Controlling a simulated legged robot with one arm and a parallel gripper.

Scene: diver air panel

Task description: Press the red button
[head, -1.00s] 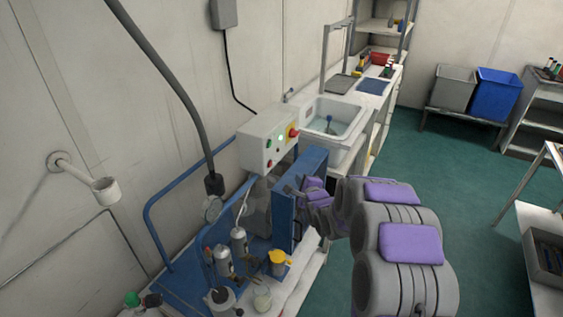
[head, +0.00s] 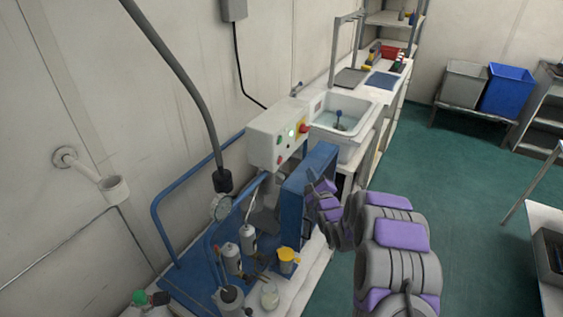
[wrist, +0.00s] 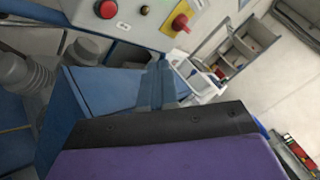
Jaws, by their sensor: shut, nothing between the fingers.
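A light grey control box (head: 275,137) is mounted by the wall above the blue panel. A small round red button (head: 279,160) sits low on its front face. In the wrist view, a round red button (wrist: 106,9) shows at the top edge, on the box's face. A larger red knob (head: 303,128) stands on a yellow plate at the box's right; it also shows in the wrist view (wrist: 181,22). My gripper (head: 313,176) is shut and empty, in front of and right of the box, apart from the red button. In the wrist view, its fingers (wrist: 157,82) lie below the box.
A blue cabinet (head: 308,190) stands close beside my gripper. Bottles and a yellow-topped container (head: 287,262) stand on the bench below. A white sink (head: 345,118) lies behind the box. Green floor (head: 450,190) is open at right.

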